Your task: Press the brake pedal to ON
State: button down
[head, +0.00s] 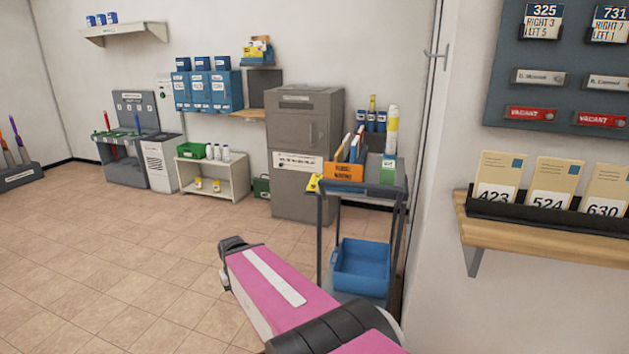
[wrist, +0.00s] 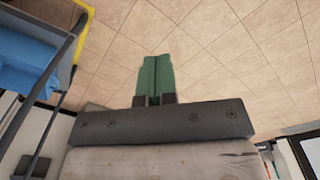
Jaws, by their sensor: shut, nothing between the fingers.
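I cannot make out a brake pedal in either view. A cart (head: 319,235) with dark posts stands right of centre in the head view, and my pink arm covers its lower front. A cart post also shows at the left of the wrist view (wrist: 66,50). My gripper (wrist: 157,60) has green fingers, shut together with nothing between them. It is over the tiled floor, beside and apart from the cart in the wrist view. In the head view I cannot make out the fingers.
A grey cabinet (head: 303,150) stands behind. A wall shelf (head: 545,238) with numbered cards juts out at right. The tiled floor (head: 110,250) at left is clear.

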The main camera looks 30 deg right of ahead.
jog(key=w+d+r+m+t+h, duration=0.1)
jog(key=w+d+r+h, duration=0.1)
jog(key=w+d+r, duration=0.55)
jog(key=w+d+r+m+t+h, duration=0.15)
jog(key=w+d+r, duration=0.35)
jog(key=w+d, duration=0.55)
jog(key=w+d+r+m+t+h, duration=0.1)
jog(key=w+d+r+h, duration=0.1)
jog(key=d+r, duration=0.8)
jog(key=w+d+r+m+t+h, duration=0.1)
jog(key=w+d+r+h, duration=0.2)
jog(key=d+r, duration=0.8)
jog(key=d+h, duration=0.1)
jog(key=d, duration=0.2)
jog(key=shift+w+d+h, duration=0.15)
jog(key=shift+d+h, duration=0.05)
jog(key=shift+h, duration=0.15)
send_near(319, 175)
jog(key=shift+d+r+x, duration=0.1)
jog(key=shift+r+x, duration=0.1)
jog(key=shift+x, duration=1.05)
jog(key=shift+d+r+x, duration=0.1)
jog(key=shift+r+x, duration=0.05)
jog(key=shift+x, duration=1.1)
jog(key=shift+w+f, duration=0.1)
jog(key=shift+f, duration=0.05)
jog(key=shift+f, duration=0.3)
